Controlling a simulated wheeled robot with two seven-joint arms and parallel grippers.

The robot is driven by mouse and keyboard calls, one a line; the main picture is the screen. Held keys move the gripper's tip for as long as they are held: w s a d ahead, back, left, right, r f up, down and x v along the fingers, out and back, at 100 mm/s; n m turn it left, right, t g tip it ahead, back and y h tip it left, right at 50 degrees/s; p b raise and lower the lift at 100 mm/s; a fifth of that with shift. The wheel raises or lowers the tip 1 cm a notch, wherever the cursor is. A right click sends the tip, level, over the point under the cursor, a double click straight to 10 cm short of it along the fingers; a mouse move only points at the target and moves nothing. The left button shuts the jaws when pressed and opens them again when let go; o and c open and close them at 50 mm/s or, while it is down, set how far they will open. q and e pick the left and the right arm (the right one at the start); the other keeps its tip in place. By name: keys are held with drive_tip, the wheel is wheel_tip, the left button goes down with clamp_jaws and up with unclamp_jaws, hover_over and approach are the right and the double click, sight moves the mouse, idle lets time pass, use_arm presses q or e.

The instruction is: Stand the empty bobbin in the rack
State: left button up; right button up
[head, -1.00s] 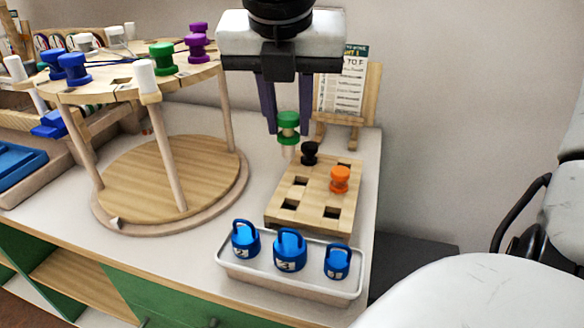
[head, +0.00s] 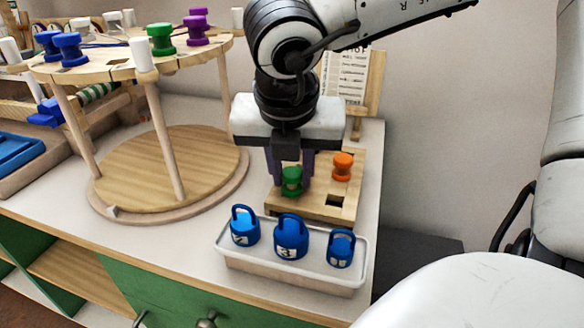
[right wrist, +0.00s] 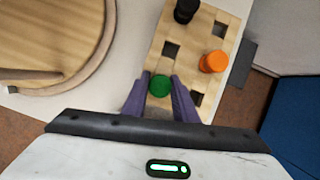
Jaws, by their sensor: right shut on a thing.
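The wooden rack (head: 314,208) lies on the table and has square holes. My right gripper (head: 291,176) points down over its front-left corner and is shut on a green bobbin (head: 291,183). The bobbin is upright at the front-left hole, which it covers; I cannot tell how far its peg is in. The right wrist view shows the green top (right wrist: 160,86) between the two fingers. An orange bobbin (head: 342,166) stands in the rack at the right. A black bobbin (right wrist: 183,11) stands at its far end, hidden behind my gripper in the head view. My left gripper is out of view.
A white tray (head: 355,283) with three blue numbered weights (head: 291,237) stands close in front of the rack. A round two-tier wooden stand (head: 128,190) with coloured bobbins is to the left. A sign on an easel (head: 345,72) stands behind.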

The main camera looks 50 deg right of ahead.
drive_tip(key=shift+f+b, duration=0.25)
drive_tip(key=shift+b, duration=0.1)
drive_tip(key=o, duration=1)
drive_tip(key=shift+r, duration=0.1)
drive_tip(key=shift+o, duration=0.2)
drive_tip(key=shift+r, duration=0.1)
drive_tip(key=shift+r+p, duration=0.25)
drive_tip(key=shift+p, duration=0.3)
drive_tip(key=p+v, duration=0.1)
drive_tip(key=v, duration=1)
drive_tip(key=shift+a+r, duration=0.15)
drive_tip(key=shift+r, duration=0.15)
drive_tip(key=shift+s, duration=0.1)
